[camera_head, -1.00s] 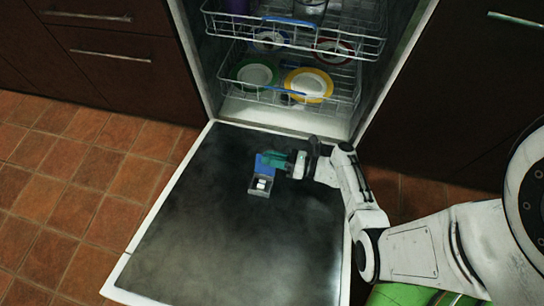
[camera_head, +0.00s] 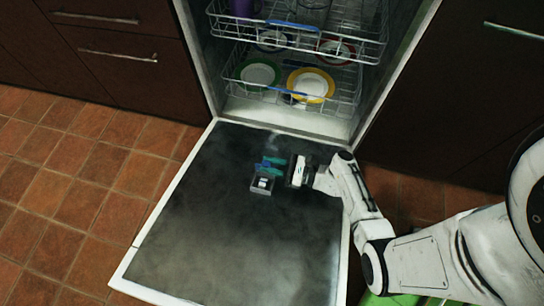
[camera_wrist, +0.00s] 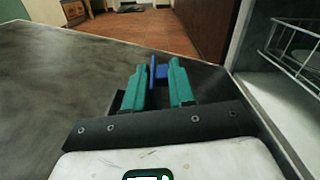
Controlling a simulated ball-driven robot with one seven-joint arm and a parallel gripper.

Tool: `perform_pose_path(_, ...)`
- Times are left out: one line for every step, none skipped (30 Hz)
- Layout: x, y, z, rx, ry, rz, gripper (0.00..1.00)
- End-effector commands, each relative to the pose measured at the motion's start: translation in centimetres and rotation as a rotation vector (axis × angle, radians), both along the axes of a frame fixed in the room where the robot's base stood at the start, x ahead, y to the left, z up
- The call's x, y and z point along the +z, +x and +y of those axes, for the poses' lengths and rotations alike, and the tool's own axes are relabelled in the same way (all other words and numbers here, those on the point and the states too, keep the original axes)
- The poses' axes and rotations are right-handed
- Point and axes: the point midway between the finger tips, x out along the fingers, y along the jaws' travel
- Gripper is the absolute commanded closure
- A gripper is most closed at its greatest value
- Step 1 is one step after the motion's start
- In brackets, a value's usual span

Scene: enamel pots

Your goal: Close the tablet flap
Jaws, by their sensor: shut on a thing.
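The tablet compartment (camera_head: 261,188) is a small grey box set in the inner face of the lowered dishwasher door, with a white tablet (camera_head: 264,182) visible in it. Its blue flap (camera_head: 272,159) is not over the box. It stands raised at the far side, mostly hidden by my teal fingers. In the wrist view the flap (camera_wrist: 154,70) shows as a narrow upright blue piece between the fingertips. My gripper (camera_head: 264,167) reaches in from the right, low over the door, and is shut on the flap; it also shows in the wrist view (camera_wrist: 158,72).
The open dishwasher door (camera_head: 215,240) lies flat with clear room left of and in front of the box. Behind it, the lower rack (camera_head: 250,97) holds several plates. The upper rack (camera_head: 355,50) is also pulled out a little. Tiled floor (camera_head: 70,190) lies to the left.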

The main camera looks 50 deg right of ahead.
Motion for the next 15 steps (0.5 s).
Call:
perform_pose_path(0.0,-0.2,0.2,-0.004,-0.041,-0.015,1.0)
perform_pose_path(0.0,-0.3,0.3,-0.004,-0.067,-0.026,1.0)
perform_pose_path(0.0,-0.3,0.5,-0.004,-0.103,-0.041,1.0)
perform_pose_path(-0.1,-0.4,0.6,-0.004,-0.13,-0.052,1.0)
perform_pose_path(-0.1,-0.4,0.8,-0.004,-0.157,-0.063,1.0)
perform_pose_path(-0.1,-0.5,1.0,-0.003,-0.191,-0.077,1.0)
perform_pose_path(-0.2,-0.6,1.2,-0.003,-0.217,-0.087,1.0)
perform_pose_path(-0.3,-0.7,1.3,-0.003,-0.243,-0.097,1.0)
perform_pose_path(-0.3,-0.8,1.5,-0.003,-0.278,-0.111,1.0)
perform_pose_path(-0.3,-0.8,1.6,-0.004,-0.303,-0.123,1.0)
perform_pose_path(-0.4,-0.8,1.8,-0.004,-0.329,-0.134,1.0)
perform_pose_path(-0.5,-0.9,1.9,-0.004,-0.361,-0.146,1.0)
perform_pose_path(-0.5,-1.0,2.1,-0.004,-0.384,-0.155,1.0)
perform_pose_path(-0.6,-1.0,2.2,-0.004,-0.406,-0.164,1.0)
perform_pose_path(-0.7,-1.1,2.4,-0.004,-0.436,-0.176,1.0)
